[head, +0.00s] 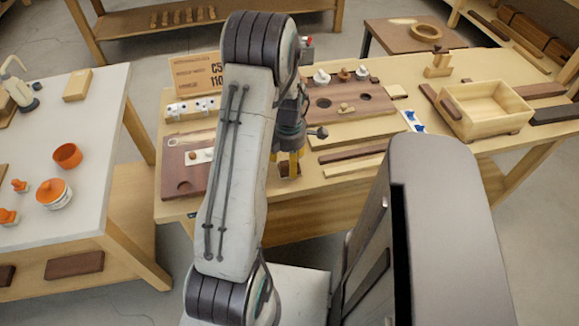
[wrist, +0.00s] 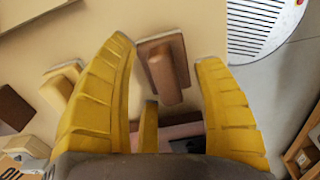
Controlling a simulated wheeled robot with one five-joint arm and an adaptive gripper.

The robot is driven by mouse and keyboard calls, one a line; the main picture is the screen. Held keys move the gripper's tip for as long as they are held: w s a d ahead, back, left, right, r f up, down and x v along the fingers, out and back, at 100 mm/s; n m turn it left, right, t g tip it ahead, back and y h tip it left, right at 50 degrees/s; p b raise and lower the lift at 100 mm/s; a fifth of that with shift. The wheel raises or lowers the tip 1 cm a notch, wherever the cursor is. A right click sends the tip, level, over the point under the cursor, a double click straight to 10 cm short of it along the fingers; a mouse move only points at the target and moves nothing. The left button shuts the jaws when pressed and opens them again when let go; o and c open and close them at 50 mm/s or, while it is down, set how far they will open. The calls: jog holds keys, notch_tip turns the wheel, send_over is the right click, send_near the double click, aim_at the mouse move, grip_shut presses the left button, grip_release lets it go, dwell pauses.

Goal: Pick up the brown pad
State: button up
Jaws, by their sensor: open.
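The brown pad (wrist: 164,68) lies on the light wooden bench top in the wrist view. It has a flat base with a raised bar along its middle. My gripper (wrist: 165,50) is open, with one yellow finger to the left of the pad and one to the right. The pad shows in the gap between the fingertips, and neither finger appears to touch it. In the head view my gripper (head: 289,168) points down near the bench's front edge. I cannot clearly make out the pad there, behind the arm and fingers.
A tan block (wrist: 62,86) lies left of the left finger. In the head view, a dark board (head: 184,172) lies left of my gripper, and long strips (head: 352,154) lie to its right. A wooden box (head: 487,108) stands farther right. A white table (head: 85,130) is at left.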

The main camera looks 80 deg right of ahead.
grip_shut()
dwell(0.7)
notch_tip(320, 180, up, 4)
jog(key=shift+d+r, duration=0.1)
jog(key=s+a+r+b, duration=0.1)
jog(key=s+a+r, duration=0.5)
jog(key=s, duration=0.3)
jog(key=shift+s+a+r, duration=0.25)
jog(key=shift+a+r, duration=0.15)
jog(key=shift+a, duration=0.15)
